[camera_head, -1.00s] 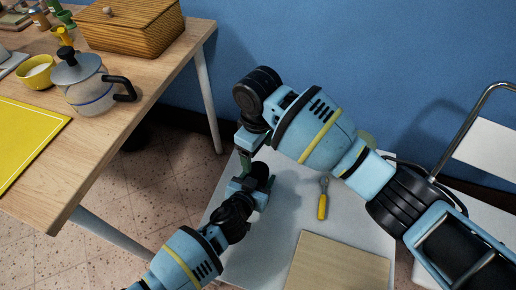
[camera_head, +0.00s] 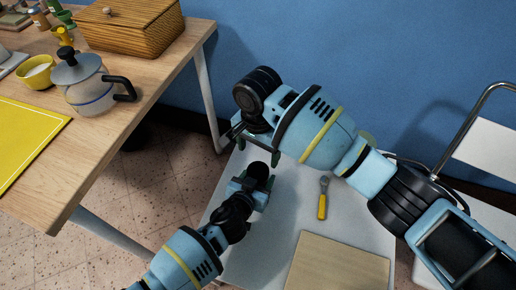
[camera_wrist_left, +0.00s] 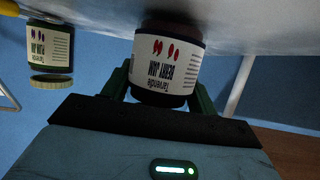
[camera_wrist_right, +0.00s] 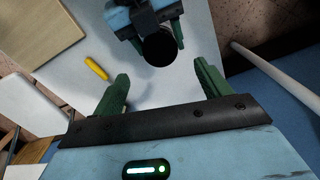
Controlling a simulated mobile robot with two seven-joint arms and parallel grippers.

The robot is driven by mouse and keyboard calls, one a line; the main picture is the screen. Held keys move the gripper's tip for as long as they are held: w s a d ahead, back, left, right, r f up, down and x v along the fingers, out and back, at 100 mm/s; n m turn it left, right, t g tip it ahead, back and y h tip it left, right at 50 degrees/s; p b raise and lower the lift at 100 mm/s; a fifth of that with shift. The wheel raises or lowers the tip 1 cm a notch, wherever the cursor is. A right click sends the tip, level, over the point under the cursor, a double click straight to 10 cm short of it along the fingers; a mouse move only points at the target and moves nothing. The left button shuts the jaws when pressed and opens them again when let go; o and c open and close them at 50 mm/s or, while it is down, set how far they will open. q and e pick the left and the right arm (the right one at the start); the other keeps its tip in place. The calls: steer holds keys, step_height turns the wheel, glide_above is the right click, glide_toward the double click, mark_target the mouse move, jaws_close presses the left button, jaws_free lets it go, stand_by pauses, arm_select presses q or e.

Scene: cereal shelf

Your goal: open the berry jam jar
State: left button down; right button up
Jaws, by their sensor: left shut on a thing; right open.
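The berry jam jar (camera_wrist_left: 168,58) has a white label with red marks and appears upside down in the left wrist view. My left gripper (camera_wrist_left: 162,88) is shut around it. In the head view the jar's dark round top (camera_head: 258,170) shows between the left fingers; I cannot tell whether a lid is on it. My right gripper (camera_head: 252,147) is open above the jar. In the right wrist view its green fingers (camera_wrist_right: 163,78) are spread and empty, apart from the dark jar top (camera_wrist_right: 159,47).
A second labelled jar with a gold lid (camera_wrist_left: 50,60) stands apart. A yellow-handled tool (camera_head: 322,203) and a wooden board (camera_head: 338,265) lie on the white table (camera_head: 285,215). A wooden table (camera_head: 120,130) with a pot (camera_head: 92,90) and basket (camera_head: 130,30) is at left.

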mark_target(258, 170)
steer(key=shift+m, duration=0.8)
steer(key=shift+f, duration=4.05)
steer(key=shift+c, duration=0.5)
steer(key=c, duration=1)
steer(key=shift+o, duration=0.2)
steer(key=n, duration=0.5)
steer(key=shift+n, duration=0.3)
steer(key=n, duration=0.4)
steer(key=shift+n, duration=0.4)
steer(key=o, duration=1.1)
